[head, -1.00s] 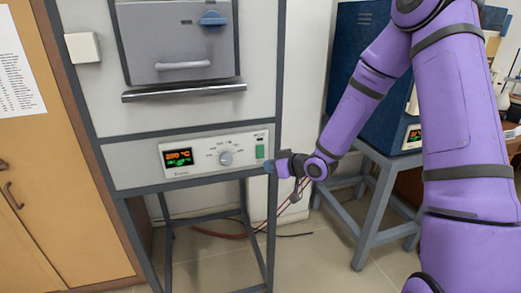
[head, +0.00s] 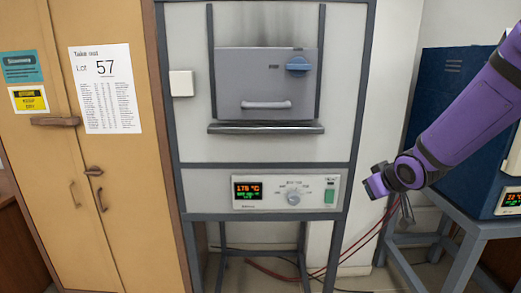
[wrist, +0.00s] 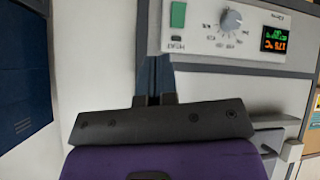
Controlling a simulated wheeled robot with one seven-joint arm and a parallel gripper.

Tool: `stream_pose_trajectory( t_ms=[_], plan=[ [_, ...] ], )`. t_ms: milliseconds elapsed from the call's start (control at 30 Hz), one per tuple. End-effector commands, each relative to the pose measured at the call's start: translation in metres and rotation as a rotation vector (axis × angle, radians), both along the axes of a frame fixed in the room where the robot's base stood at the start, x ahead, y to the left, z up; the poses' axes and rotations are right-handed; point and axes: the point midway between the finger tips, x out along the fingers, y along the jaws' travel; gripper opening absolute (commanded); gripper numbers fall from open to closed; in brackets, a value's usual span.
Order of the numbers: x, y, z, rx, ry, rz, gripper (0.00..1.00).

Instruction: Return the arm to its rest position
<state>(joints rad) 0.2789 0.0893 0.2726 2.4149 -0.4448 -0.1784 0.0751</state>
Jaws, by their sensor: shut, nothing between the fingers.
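My purple arm (head: 468,118) comes in from the right edge of the head view. My gripper (head: 372,188) is at its lower left end, in front of the gap right of the near furnace's control panel and apart from it. In the wrist view the two dark fingers (wrist: 154,80) are together and hold nothing. The near furnace (head: 265,85) has its grey door down and shut.
A tan cabinet (head: 100,220) with a "Lot 57" sheet (head: 105,88) stands at the left. A blue furnace (head: 440,80) on a grey stand (head: 455,245) is at the right, close to my arm. Red cables (head: 350,250) hang behind the gripper.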

Motion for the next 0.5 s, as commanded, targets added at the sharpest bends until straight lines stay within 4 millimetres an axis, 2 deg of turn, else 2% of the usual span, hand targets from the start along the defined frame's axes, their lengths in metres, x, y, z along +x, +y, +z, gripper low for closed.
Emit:
stream_pose_trajectory(
  t_ms=[33, 200, 367, 500],
  plan=[
    [-0.010, -0.002, 0.014, -0.020, 0.005, -0.023, 0.00],
    [-0.048, -0.012, 0.049, -0.061, 0.054, -0.115, 0.00],
    [-0.090, -0.018, 0.078, -0.068, 0.103, -0.195, 0.00],
    [-0.131, -0.020, 0.098, -0.051, 0.149, -0.255, 0.00]
  ],
)
